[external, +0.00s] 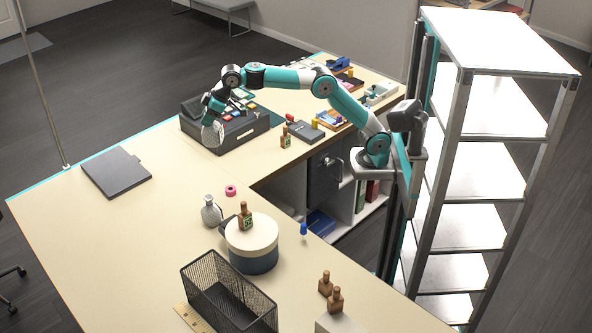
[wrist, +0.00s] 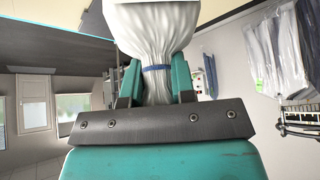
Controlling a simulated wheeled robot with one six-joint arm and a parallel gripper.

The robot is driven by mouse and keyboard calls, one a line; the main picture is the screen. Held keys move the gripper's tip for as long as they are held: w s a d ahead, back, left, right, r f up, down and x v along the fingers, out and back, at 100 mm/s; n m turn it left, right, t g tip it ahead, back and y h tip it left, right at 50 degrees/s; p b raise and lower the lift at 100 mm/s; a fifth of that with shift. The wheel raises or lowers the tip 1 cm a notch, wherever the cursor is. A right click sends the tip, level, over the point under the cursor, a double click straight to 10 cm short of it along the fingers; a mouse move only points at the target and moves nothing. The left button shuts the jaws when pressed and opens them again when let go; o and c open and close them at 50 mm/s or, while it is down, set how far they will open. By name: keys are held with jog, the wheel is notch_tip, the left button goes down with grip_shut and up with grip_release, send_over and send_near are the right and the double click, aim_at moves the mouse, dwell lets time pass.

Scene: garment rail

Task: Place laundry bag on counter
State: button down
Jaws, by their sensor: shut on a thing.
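My gripper (external: 210,118) is shut on the gathered neck of a pale laundry bag (external: 212,134). In the wrist view the white bag (wrist: 150,25) has a blue tie (wrist: 155,69) around its neck, between the two teal fingers of my gripper (wrist: 156,82). The bag is at the front left of a dark tray-like box (external: 240,134) on the counter (external: 130,235). I cannot tell whether the bag touches the box or the counter. A second small grey-white bag (external: 211,212) stands on the counter near a round lidded box (external: 252,245).
A dark flat folder (external: 116,172) lies at the left. The counter between the folder and the small bag is clear. A metal shelf (external: 495,155) stands right.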

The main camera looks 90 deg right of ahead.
jog(key=s+d+f+m+h, duration=0.15)
jog(key=s+d+m, duration=0.35)
jog(key=d, duration=1.4)
jog(key=s+d+m+h, duration=0.3)
jog(key=s+d, duration=0.4)
jog(key=d, duration=1.1)
notch_tip(320, 180, down, 31)
jog(key=p, duration=0.4)
jog(key=shift+d+g, duration=0.25)
jog(key=shift+g, duration=0.15)
jog(key=shift+s+f, duration=0.1)
jog(key=shift+f, duration=0.15)
jog(key=c, duration=1)
grip_release()
jog(key=shift+o, duration=0.2)
